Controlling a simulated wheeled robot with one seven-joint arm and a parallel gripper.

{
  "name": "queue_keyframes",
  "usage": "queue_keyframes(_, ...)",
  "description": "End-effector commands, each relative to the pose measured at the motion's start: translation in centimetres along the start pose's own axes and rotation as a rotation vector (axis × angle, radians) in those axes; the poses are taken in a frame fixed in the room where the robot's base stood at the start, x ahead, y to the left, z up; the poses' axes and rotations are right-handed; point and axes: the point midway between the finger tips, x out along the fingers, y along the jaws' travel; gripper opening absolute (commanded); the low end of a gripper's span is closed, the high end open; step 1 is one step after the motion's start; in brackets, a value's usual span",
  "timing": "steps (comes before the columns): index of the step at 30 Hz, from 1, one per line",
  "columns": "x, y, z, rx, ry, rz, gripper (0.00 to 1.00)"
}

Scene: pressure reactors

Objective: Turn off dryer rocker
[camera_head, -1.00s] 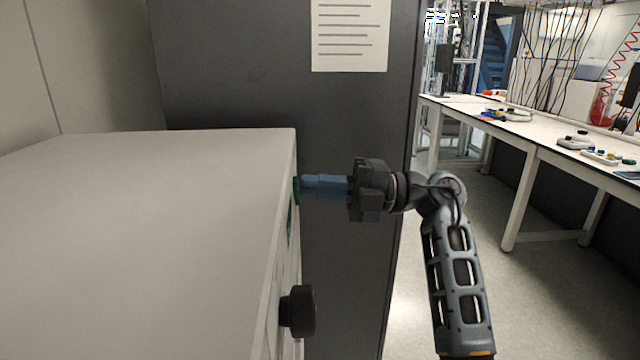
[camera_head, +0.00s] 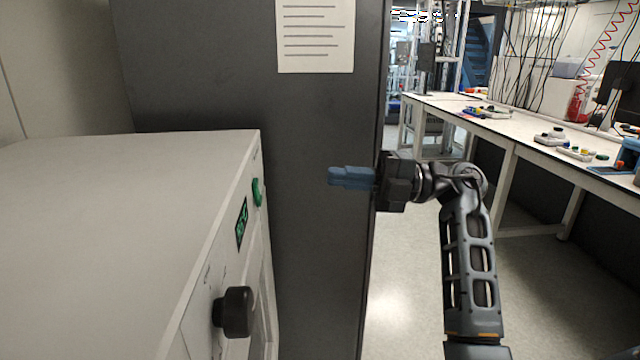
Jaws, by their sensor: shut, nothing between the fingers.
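The dryer (camera_head: 120,190) is a light grey box at the left, its front panel seen at a steep angle. A green rocker (camera_head: 257,192) sits near the panel's top far end; whether it is on or off cannot be told. Below it are a dark display with green digits (camera_head: 241,223) and a black knob (camera_head: 234,312). My gripper (camera_head: 332,176) has blue fingers, is shut and empty, and points left at the panel. It is to the right of the rocker, apart from it, with a clear gap between.
A dark grey cabinet (camera_head: 310,240) with a white printed sheet (camera_head: 316,35) stands behind the dryer and my gripper. White benches (camera_head: 540,135) with small devices run along the right. The floor (camera_head: 410,270) between is open.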

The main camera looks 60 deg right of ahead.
Motion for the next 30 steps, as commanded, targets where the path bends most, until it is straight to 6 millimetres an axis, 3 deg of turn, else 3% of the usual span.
queue_keyframes(3,-1.8,0.3,0.1,-0.001,-0.002,0.0,0.0)
queue_keyframes(9,-3.0,0.7,0.0,0.0,-0.001,0.0,0.0)
queue_keyframes(30,-2.8,0.5,-0.3,0.004,0.005,0.009,0.0)
